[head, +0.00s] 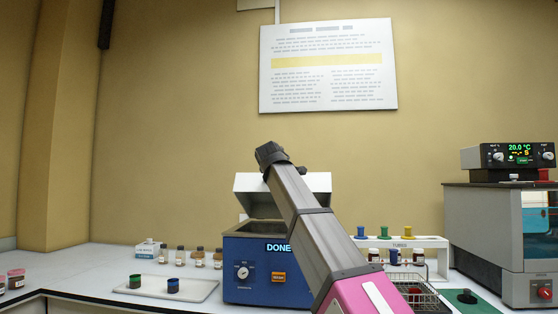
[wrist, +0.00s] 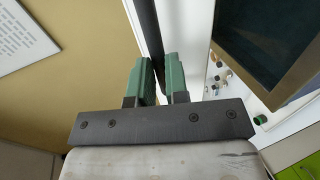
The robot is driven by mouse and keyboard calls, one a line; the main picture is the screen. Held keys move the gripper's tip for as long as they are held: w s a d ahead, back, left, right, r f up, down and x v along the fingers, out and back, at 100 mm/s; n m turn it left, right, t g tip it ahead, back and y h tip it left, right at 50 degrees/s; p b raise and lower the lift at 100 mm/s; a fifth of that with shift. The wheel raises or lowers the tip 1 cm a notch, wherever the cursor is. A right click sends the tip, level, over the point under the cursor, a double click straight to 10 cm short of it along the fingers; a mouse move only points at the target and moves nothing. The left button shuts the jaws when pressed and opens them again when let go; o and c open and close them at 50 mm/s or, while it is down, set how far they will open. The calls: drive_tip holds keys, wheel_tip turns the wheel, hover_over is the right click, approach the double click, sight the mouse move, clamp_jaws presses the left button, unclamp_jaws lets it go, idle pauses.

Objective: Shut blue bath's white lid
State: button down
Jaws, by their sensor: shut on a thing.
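The blue bath (head: 245,277) stands on the bench in the head view, with "DONE" lit on its front. Its white lid (head: 318,183) is raised above the open top, tilted up at the back. My arm crosses in front of the bath and hides part of the lid; I cannot make out my fingers in the head view. In the wrist view, the green fingers of my gripper (wrist: 159,80) are closed on a dark bar (wrist: 149,25), seemingly the lid's handle. A dark opening with a metal rim, seemingly the bath's, shows at upper right.
A tray (head: 191,290) with two dark jars and a row of small bottles stand left of the bath. On the right are a white rack (head: 437,243) with coloured caps, a wire basket (head: 408,284) and a grey machine (head: 481,234). A poster hangs behind.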

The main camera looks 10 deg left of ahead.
drive_tip(key=s+f, duration=0.3)
drive_tip(key=f, duration=0.6)
drive_tip(key=s+f+t, duration=0.1)
drive_tip(key=s+f, duration=0.2)
drive_tip(key=f, duration=0.5)
drive_tip(key=shift+s+d+f, duration=0.3)
drive_tip(key=shift+f, duration=0.05)
drive_tip(key=c, duration=1.1)
unclamp_jaws()
drive_tip(key=shift+f, duration=0.1)
drive_tip(key=shift+a, duration=0.1)
drive_tip(key=shift+w+r, duration=0.1)
drive_tip(key=shift+r, duration=0.1)
drive_tip(key=v, duration=1)
drive_tip(key=shift+s, duration=0.45)
